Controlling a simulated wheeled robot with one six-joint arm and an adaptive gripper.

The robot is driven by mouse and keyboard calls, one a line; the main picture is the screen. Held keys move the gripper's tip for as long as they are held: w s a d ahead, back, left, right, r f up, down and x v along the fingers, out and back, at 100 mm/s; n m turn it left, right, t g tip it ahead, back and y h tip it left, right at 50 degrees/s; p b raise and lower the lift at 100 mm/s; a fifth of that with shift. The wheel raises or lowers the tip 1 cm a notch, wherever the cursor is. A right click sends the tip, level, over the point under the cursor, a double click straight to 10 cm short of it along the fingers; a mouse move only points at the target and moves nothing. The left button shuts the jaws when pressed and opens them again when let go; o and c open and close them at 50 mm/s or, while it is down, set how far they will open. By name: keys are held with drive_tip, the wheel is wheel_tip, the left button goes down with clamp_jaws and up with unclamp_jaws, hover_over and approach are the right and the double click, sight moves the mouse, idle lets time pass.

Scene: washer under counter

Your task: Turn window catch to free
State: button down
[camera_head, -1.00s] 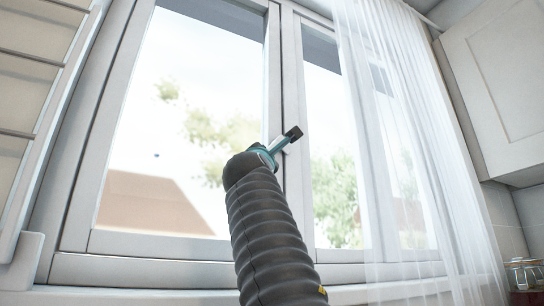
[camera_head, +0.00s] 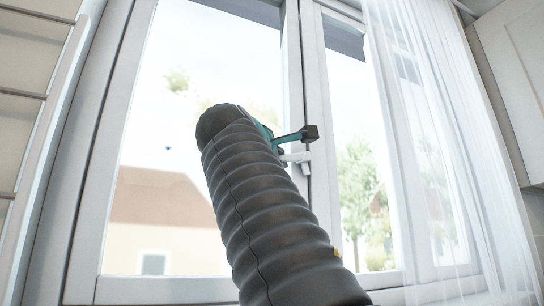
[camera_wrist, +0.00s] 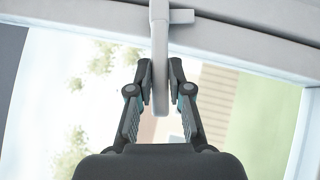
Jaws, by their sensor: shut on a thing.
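The window catch (camera_wrist: 160,55) is a pale grey lever on the white window frame. In the wrist view it stands roughly square to the frame bar, reaching out over the glass. My gripper (camera_wrist: 161,88) has its two dark fingers on either side of the lever's free end, closed on it. In the head view my gripper (camera_head: 310,133) shows at the middle stile, just above a small white part of the catch (camera_head: 298,158). My dark ribbed arm hides most of the lever there.
The white window frame (camera_head: 316,90) surrounds glass panes, with a house and trees outside. A sheer white curtain (camera_head: 410,120) hangs at the right, clear of my gripper. A pale cabinet (camera_head: 510,70) is at the far right, and a slatted panel (camera_head: 30,60) at the left.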

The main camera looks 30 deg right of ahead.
idle(0.4)
drive_tip(key=c, duration=1.1)
unclamp_jaws()
drive_tip(key=shift+a, duration=0.15)
drive_tip(key=shift+v, duration=6)
